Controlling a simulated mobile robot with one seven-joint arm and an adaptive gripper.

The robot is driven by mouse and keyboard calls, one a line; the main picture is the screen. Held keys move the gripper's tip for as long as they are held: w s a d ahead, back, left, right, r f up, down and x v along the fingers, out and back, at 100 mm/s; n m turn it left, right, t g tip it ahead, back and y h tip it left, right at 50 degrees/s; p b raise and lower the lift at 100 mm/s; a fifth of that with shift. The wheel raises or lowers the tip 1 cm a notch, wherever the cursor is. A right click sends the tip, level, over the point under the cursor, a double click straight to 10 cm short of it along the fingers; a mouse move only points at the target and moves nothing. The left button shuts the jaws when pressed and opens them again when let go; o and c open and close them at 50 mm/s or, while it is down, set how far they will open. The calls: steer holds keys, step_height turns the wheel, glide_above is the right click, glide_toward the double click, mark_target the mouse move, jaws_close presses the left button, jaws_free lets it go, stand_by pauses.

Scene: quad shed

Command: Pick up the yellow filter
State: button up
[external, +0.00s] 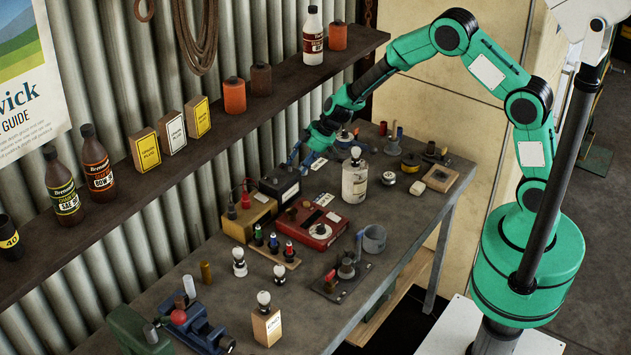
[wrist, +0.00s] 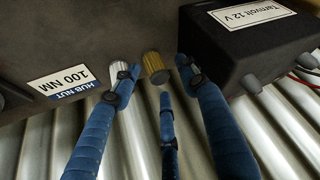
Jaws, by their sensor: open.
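The yellow filter (wrist: 155,66), a small ribbed cylinder, stands on the bench in the wrist view. It shows between the spread blue fingertips of my gripper (wrist: 157,84). A whitish ribbed cylinder (wrist: 119,72) is partly hidden behind the left finger. Something small and yellowish shows at the right fingertip, too covered to make out. My gripper is open, with nothing held. In the external view my gripper (external: 299,156) is low at the back edge of the bench, by the wall; I cannot make out the yellow filter there.
A black battery box (wrist: 252,38) marked 12 V stands close to the right finger in the wrist view. A "HUB NUT 100 NM" label (wrist: 66,86) lies at left.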

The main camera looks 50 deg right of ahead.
steer(key=shift+c, duration=0.2)
stand_by(0.4)
steer(key=c, duration=0.9)
steer(key=shift+r, duration=0.1)
steer(key=shift+r, duration=1.4)
steer(key=shift+d+f+b, duration=0.15)
steer(key=shift+f+b, duration=0.15)
steer(key=shift+b, duration=0.05)
steer(key=shift+s+d+m+t+y+b, duration=0.2)
steer(key=shift+d+t+y+b, duration=0.15)
steer(key=shift+y+b, duration=0.45)
steer(key=shift+s+d+m+t+y+b, duration=0.15)
steer(key=shift+d+t+y+b, duration=0.2)
steer(key=shift+y+b, duration=0.45)
